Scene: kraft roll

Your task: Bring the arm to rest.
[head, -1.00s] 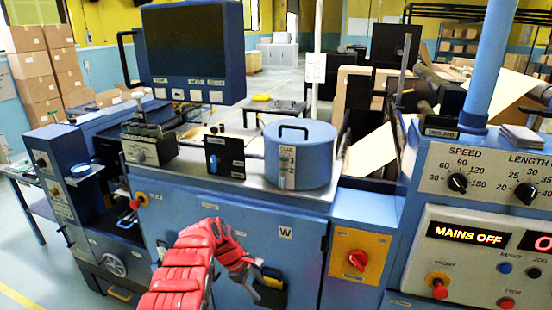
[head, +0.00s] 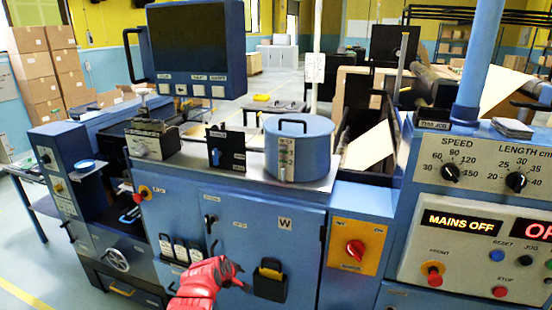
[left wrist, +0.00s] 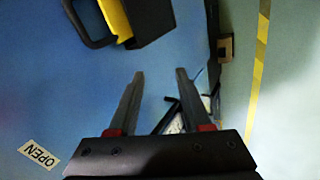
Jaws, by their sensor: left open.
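My left arm, in a red segmented cover, comes in at the bottom of the head view. Its gripper (head: 247,286) is low in front of the blue cabinet (head: 200,190), left of a black holder with a yellow item (head: 270,280). In the left wrist view the two dark fingers (left wrist: 158,90) stand apart with nothing between them. The black holder (left wrist: 150,18) shows at the top of that view, apart from the fingers. My right gripper is not in view.
A glue pot (head: 299,148) stands on the cabinet top. A red rotary switch (head: 355,250) is on the cabinet front to the right. The control panel (head: 480,215) reads MAINS OFF. Several small holders (head: 180,250) hang left of my gripper. Open floor (head: 25,240) lies at the far left.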

